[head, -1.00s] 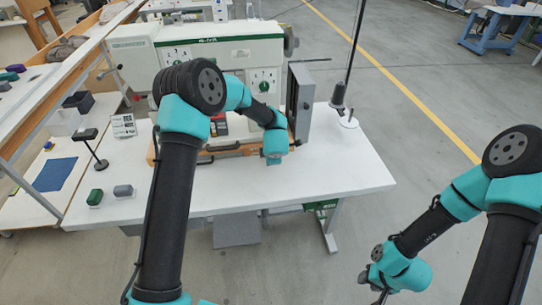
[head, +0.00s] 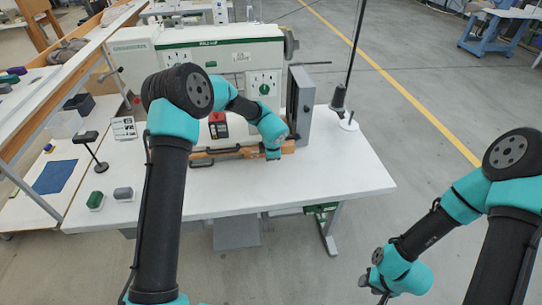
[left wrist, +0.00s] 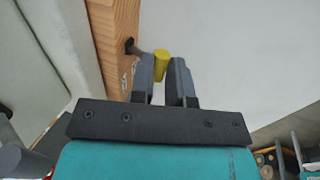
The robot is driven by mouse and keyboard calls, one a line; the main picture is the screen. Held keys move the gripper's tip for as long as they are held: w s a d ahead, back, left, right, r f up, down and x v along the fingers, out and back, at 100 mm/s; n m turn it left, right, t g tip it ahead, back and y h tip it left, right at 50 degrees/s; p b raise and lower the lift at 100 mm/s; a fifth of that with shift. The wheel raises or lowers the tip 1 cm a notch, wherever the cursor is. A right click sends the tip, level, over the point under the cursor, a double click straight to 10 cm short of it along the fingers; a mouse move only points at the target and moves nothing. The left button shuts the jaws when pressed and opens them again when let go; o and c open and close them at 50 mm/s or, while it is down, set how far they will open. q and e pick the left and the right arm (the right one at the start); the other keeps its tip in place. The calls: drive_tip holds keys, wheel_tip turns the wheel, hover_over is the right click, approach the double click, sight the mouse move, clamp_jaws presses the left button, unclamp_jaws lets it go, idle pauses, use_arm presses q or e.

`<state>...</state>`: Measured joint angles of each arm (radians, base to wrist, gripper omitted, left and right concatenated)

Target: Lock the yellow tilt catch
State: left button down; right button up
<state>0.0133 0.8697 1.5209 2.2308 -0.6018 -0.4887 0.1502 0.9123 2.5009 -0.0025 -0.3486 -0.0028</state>
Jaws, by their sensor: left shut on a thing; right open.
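The yellow catch (left wrist: 160,60) shows in the left wrist view as a short yellow cylinder between my left gripper's fingers (left wrist: 160,80), beside the edge of a wooden board (left wrist: 113,35). The left gripper is shut on it. In the head view my left gripper (head: 273,155) is at the front of the sewing machine (head: 225,50), near the right end of the wooden board (head: 232,156); the catch is hidden there. My right gripper (head: 382,294) is open and empty, off the table at the bottom right, partly cut by the frame.
The white table (head: 320,185) is clear in front and to the right. A grey upright box (head: 303,105) and a thread stand (head: 348,122) are close to the right of the left gripper. A black stand (head: 97,160) and small green (head: 96,198) and grey (head: 123,192) blocks are at left.

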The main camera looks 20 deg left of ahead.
use_arm(q)
drive_tip(key=c, duration=1.1)
unclamp_jaws()
drive_tip(key=shift+r, duration=0.1)
drive_tip(key=v, duration=1.7)
drive_tip(key=shift+s, duration=0.15)
